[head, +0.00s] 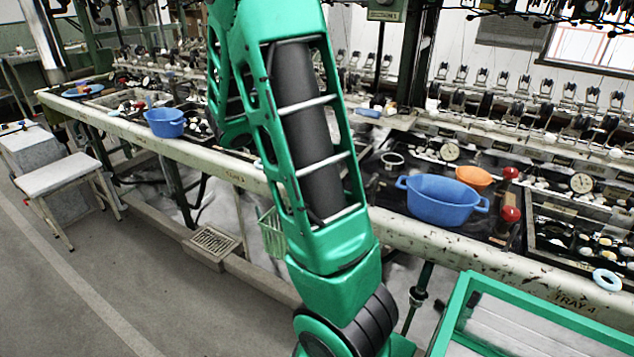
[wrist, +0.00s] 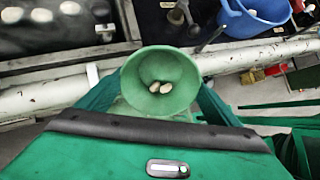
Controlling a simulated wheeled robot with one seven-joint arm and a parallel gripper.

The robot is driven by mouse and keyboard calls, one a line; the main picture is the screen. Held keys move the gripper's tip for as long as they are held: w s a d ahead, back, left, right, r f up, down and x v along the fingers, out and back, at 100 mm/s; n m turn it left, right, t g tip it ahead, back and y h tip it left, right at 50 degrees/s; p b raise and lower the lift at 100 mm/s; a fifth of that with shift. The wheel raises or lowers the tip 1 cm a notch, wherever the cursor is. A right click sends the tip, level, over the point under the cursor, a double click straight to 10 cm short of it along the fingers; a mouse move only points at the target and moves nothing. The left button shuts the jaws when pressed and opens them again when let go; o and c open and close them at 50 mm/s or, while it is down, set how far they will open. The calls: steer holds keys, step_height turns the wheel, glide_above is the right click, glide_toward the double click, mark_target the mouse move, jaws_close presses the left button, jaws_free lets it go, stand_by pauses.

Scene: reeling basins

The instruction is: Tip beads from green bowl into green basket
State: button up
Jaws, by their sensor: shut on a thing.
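My gripper (wrist: 160,98) is shut on a green bowl (wrist: 160,57) in the wrist view, with a green finger on either side of it. The bowl's mouth faces the camera, and a few pale beads (wrist: 160,86) lie inside it. A light green wire basket (head: 271,232) shows in the head view, low beside the long rail and partly hidden behind my arm. My gripper and the bowl are not visible in the head view, so their distance from the basket is unclear.
A blue two-handled pot (head: 441,200) and an orange bowl (head: 474,177) sit on the bench at right; another blue pot (head: 165,122) stands at left. The long pale rail (head: 420,232) edges the bench. A green-framed table (head: 560,318) is near right.

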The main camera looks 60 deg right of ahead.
steer(key=g+h, duration=0.1)
steer(key=a+g+h, duration=0.1)
steer(key=h, duration=0.1)
steer(key=w+a+f+h, duration=0.1)
steer(key=h, duration=0.1)
steer(key=shift+a+f+g, duration=0.1)
steer(key=shift+g, duration=0.3)
steer(key=shift+w+a+g+h, duration=0.2)
steer(key=shift+a+g+h, duration=0.25)
steer(key=shift+h, duration=0.6)
steer(key=shift+w+a+g+h, duration=0.25)
steer(key=shift+a+g+h, duration=0.2)
steer(key=shift+h, duration=0.55)
steer(key=shift+w+a+g+h, duration=0.2)
steer(key=shift+a+g+h, duration=0.25)
steer(key=shift+h, duration=0.6)
